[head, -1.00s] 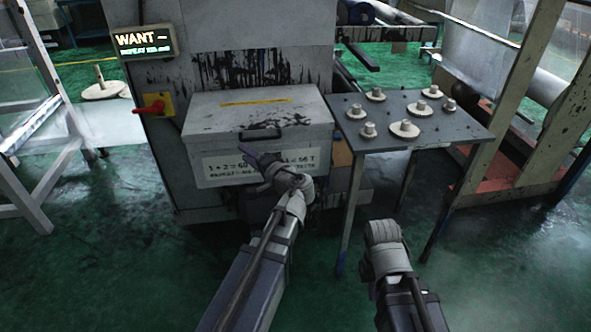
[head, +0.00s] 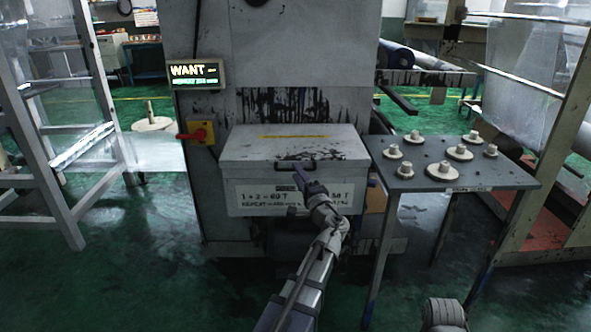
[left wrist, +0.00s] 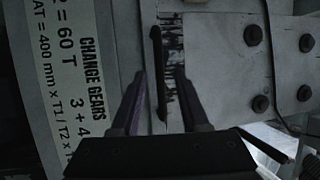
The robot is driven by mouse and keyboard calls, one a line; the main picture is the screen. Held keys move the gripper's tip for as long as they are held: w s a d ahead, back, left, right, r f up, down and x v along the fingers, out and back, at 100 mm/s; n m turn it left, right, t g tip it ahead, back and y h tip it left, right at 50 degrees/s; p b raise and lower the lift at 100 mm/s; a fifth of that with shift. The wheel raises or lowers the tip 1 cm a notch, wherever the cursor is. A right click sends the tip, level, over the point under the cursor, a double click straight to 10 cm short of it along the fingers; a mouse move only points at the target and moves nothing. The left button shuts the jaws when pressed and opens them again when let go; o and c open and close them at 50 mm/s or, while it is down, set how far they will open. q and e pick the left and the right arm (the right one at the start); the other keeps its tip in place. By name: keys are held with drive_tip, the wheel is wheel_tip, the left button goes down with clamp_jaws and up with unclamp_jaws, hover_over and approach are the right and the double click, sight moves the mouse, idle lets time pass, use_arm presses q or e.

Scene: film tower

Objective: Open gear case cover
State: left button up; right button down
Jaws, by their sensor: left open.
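The gear case (head: 236,200) is a grey box on the machine's front, with a white label of gear figures. Its grey cover (head: 250,150) is shut and carries a yellow strip on top. A dark bar handle (head: 283,165) sits at the cover's front edge, partly hidden by my left gripper (head: 303,172). The left gripper is open in front of the handle. In the left wrist view, the handle (left wrist: 157,60) runs between the two open fingers (left wrist: 161,75); I cannot tell whether they touch it. Only my right arm's wrist shows at the lower right; its gripper is out of sight.
A dark side table (head: 400,178) with several pale gears (head: 446,171) stands right of the case. A red switch (head: 197,134) and a lit WANT display (head: 196,73) are on the left. A metal frame (head: 60,190) stands far left. The green floor (head: 150,270) is clear in front.

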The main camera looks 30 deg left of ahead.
use_arm(q)
drive_tip(key=shift+x, duration=1.3)
drive_tip(key=shift+c, duration=0.2)
clamp_jaws()
idle(0.4)
